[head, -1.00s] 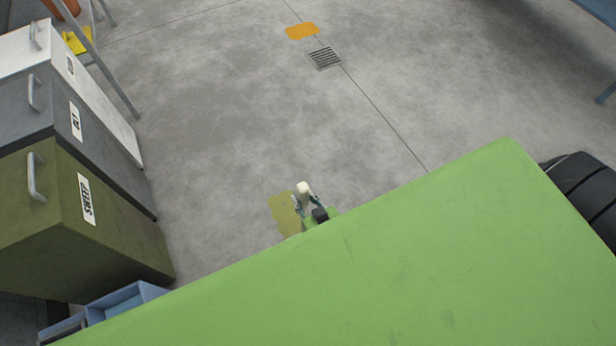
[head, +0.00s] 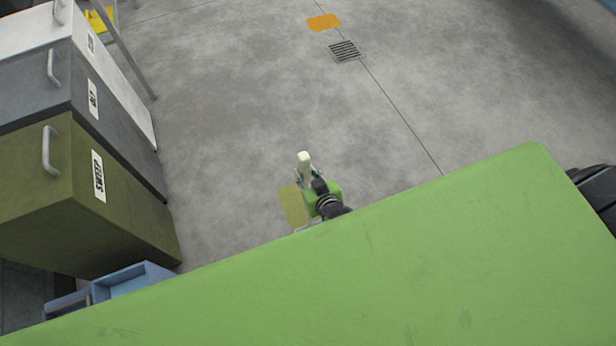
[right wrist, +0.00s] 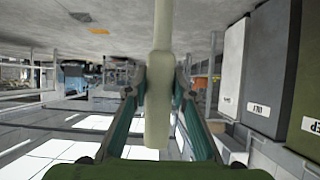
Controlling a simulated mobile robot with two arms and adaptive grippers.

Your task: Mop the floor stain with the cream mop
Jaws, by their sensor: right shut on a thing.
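My right gripper (head: 310,178) is shut on the cream mop's handle (head: 304,161), whose end stands up above the fingers. In the right wrist view the handle (right wrist: 158,100) runs between the two teal fingers (right wrist: 160,95) and out of the top of the picture. The mop's head is not visible. An olive-yellow stain (head: 292,207) lies on the floor just left of the gripper in the head view, partly hidden. An orange stain (head: 324,22) lies farther off; it also shows in the right wrist view (right wrist: 98,31). My left gripper is not in view.
White, grey and olive bins (head: 110,215) stand along the left, with a blue tray (head: 130,283) below them. A floor drain (head: 345,50) is near the orange stain. A black tyre (head: 597,190) is at the right. The middle floor is clear.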

